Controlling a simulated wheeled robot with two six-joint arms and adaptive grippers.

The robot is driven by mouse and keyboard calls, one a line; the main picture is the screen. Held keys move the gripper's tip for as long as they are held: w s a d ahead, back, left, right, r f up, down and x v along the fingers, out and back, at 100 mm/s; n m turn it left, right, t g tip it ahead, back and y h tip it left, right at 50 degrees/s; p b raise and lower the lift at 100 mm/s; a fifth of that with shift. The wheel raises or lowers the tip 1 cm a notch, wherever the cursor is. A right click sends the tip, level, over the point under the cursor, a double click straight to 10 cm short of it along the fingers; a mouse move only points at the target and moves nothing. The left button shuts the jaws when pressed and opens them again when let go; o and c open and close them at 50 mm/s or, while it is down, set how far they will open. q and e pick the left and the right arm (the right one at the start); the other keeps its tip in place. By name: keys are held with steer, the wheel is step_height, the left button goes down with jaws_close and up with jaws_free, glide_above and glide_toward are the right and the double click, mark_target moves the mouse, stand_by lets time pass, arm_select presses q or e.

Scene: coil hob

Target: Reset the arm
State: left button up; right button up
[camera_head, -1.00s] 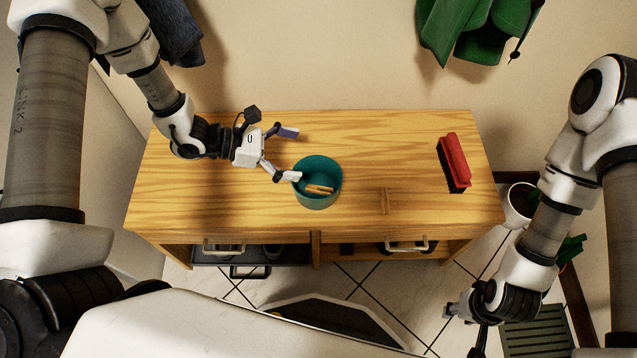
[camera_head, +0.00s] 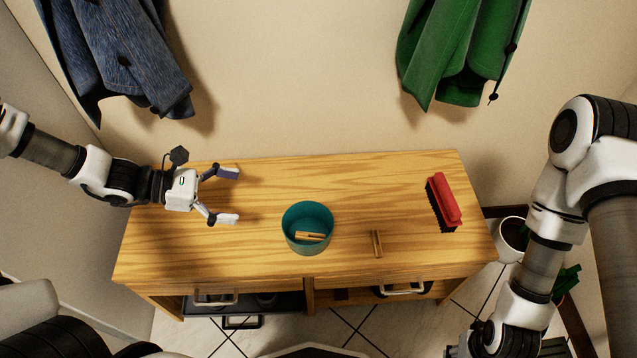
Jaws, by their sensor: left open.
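My left gripper (camera_head: 230,196) is open and empty above the left part of the wooden bench top. Its two fingers point right, toward a teal bowl (camera_head: 307,247), and it is clearly apart from the bowl. My right arm stands at the right side of the view. My right gripper lies at or beyond the bottom edge and its fingers do not show.
The wooden bench (camera_head: 250,265) holds the teal bowl with a small wooden piece (camera_head: 310,236) inside. Another wooden piece (camera_head: 376,244) lies right of it. A red brush (camera_head: 443,201) lies at the right. A blue garment (camera_head: 125,65) and green coat (camera_head: 455,50) hang behind.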

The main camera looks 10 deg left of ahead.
arm_select(q)
steer(key=s+d+f+m+g+y, duration=0.3)
steer(key=s+d+f+m+g, duration=0.15)
steer(key=s+f+g, duration=0.65)
steer(key=s+a+f+m+t+y, duration=0.1)
steer(key=s+a+f+m+y, duration=0.1)
steer(key=s+f+m+y, duration=0.35)
steer(key=s+a+f+m+y, duration=0.2)
steer(key=s+a+m+y, duration=0.15)
steer(key=s+m, duration=0.4)
steer(key=w+d+m+t, duration=0.2)
steer(key=w+m+t, duration=0.25)
steer(key=w, duration=0.25)
step_height(320, 180, up, 20)
steer(key=p, duration=2)
steer(key=shift+a+f+t+y, duration=0.2)
steer(key=shift+t+y, duration=0.1)
steer(key=shift+t, duration=0.15)
